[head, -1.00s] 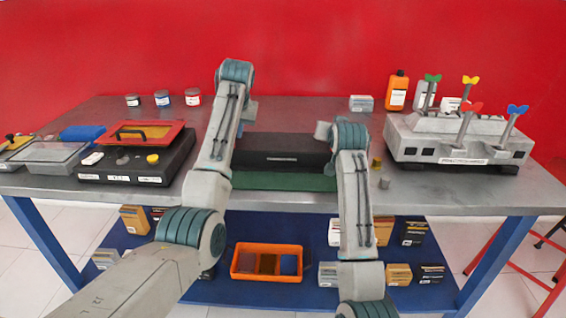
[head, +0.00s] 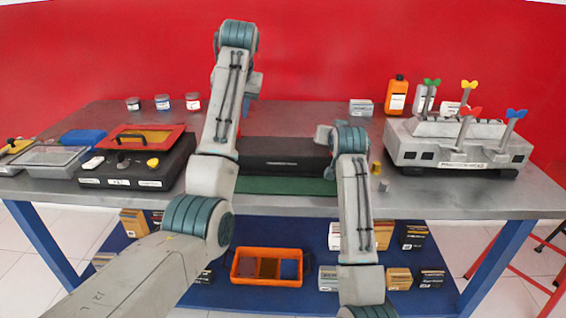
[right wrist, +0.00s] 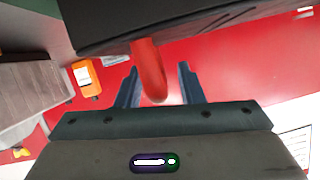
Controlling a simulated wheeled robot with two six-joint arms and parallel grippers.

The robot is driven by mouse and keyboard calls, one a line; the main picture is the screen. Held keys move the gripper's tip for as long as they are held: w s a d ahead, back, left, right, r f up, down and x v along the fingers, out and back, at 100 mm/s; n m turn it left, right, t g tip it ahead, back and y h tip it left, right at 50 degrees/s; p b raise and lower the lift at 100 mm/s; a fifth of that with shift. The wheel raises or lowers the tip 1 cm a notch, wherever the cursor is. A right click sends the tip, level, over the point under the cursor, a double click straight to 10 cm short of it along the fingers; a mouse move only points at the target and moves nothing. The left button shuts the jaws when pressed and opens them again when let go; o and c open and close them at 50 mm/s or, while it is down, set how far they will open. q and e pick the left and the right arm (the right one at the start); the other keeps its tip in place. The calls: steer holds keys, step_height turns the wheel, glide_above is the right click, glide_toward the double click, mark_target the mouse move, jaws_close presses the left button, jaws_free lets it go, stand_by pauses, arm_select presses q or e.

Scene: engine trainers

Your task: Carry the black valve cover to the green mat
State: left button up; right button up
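The black valve cover (head: 284,157) is at the middle of the table, directly above or on the far part of the green mat (head: 285,186); whether it touches the mat is hard to tell. In the right wrist view its black body (right wrist: 190,22) fills the top, with a red handle (right wrist: 150,70) sticking out. My right gripper (right wrist: 160,86) is open, its two fingers on either side of the handle with gaps showing.
A grey engine block (head: 456,145) with coloured wing-topped pieces stands right. A black base (head: 135,180) with a red frame stands left. An orange bottle (head: 397,95) and white boxes stand at the back. Small brass and grey pieces lie right of my right arm.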

steer(key=shift+s+r, duration=0.15)
steer(key=shift+s, duration=0.15)
arm_select(q)
steer(key=shift+v, duration=0.8)
arm_select(e)
steer(key=v, duration=0.7)
